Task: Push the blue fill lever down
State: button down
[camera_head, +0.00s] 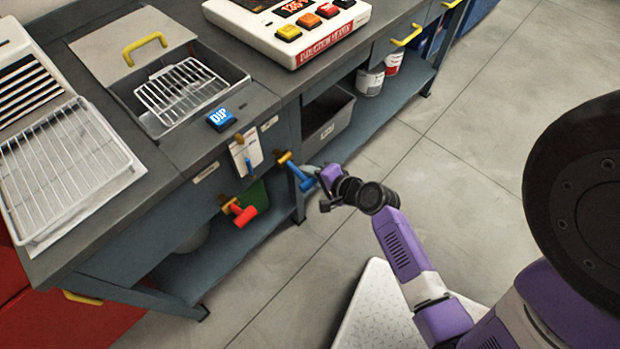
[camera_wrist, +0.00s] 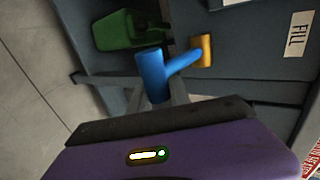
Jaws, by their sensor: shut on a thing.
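The blue fill lever (camera_head: 297,172) sticks out from a brass pivot on the front of the grey bench. Its blue handle (camera_wrist: 153,76) and brass pivot also show in the wrist view, beside a FILL label (camera_wrist: 298,35). My gripper (camera_head: 314,179) is at the outer end of the lever, shut on the blue handle. In the wrist view, the purple gripper body (camera_wrist: 175,152) fills the bottom and partly hides the fingers. How far down the lever is turned is hard to tell.
A DIP block (camera_head: 221,119) and a wire-basket tank (camera_head: 181,90) are on the bench. A grey bin (camera_head: 328,126) sits below. The floor at right is clear.

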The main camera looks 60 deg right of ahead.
jog(key=shift+w+f+b, duration=0.25)
jog(key=shift+f+b, duration=0.05)
jog(key=shift+w+r, duration=0.1)
jog(key=shift+w, duration=0.05)
dwell(0.3)
jog(key=c, duration=1.2)
grip_release()
jog(key=v, duration=0.7)
jog(key=shift+s+r, duration=0.2)
jog(key=shift+s, duration=0.15)
